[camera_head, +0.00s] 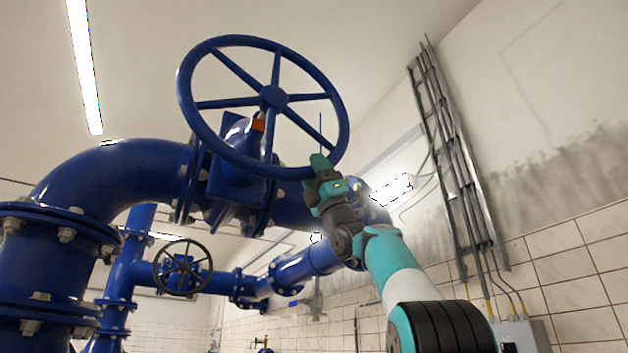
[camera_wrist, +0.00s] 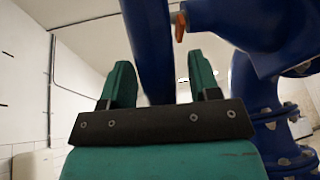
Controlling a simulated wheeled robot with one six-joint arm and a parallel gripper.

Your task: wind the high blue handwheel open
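The high blue handwheel (camera_head: 273,96) is a large spoked ring above the blue valve body (camera_head: 238,178), at the top centre of the head view. My gripper (camera_head: 320,163) is at the lower right part of its rim. In the wrist view, the rim (camera_wrist: 148,40) runs between the two green fingers of my gripper (camera_wrist: 160,64). The fingers are apart, with a visible gap on each side of the rim, so my gripper looks open around it. The exact contact at the fingertips is hard to tell in the head view.
Thick blue flanged pipes (camera_head: 115,178) fill the left side. A smaller dark handwheel (camera_head: 182,268) sits lower on a pipe behind. A metal cable ladder (camera_head: 455,165) runs down the right wall, above a grey box (camera_head: 522,335). The air right of the wheel is clear.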

